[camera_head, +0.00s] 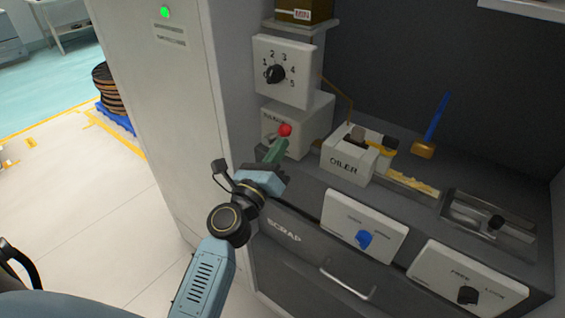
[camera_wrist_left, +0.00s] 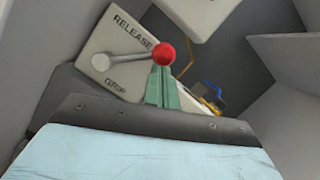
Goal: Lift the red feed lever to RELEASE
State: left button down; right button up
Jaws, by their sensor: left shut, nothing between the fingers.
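The feed lever has a red ball knob (camera_head: 285,130) on a metal arm, mounted on a pale box (camera_head: 308,125) at the left of the bench. In the left wrist view, the red knob (camera_wrist_left: 163,54) is at the end of a nearly level lever arm (camera_wrist_left: 122,59), between the words RELEASE and GRIP on the box face (camera_wrist_left: 110,42). My left gripper (camera_head: 281,143) has green fingers that are shut and empty. Its fingertips (camera_wrist_left: 161,70) appear right at the underside of the knob; whether they touch it I cannot tell. My right gripper is not in view.
A dial box (camera_head: 287,70) numbered 1 to 5 is just above the lever box. The white OILER box (camera_head: 349,157) stands to the right. Below are the SCRAP drawer (camera_head: 310,250) and a blue-knob panel (camera_head: 364,226). A tall cabinet (camera_head: 165,110) stands left.

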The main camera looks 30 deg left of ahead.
pick_arm(q)
jog(key=r+n+p, duration=0.1)
jog(key=p, duration=0.1)
jog(key=a+r+n+y+p, duration=0.1)
jog(key=n+p, duration=0.1)
jog(key=shift+w+a+r, duration=0.1)
jog(key=shift+w+a, duration=0.05)
jog(key=shift+a, duration=0.05)
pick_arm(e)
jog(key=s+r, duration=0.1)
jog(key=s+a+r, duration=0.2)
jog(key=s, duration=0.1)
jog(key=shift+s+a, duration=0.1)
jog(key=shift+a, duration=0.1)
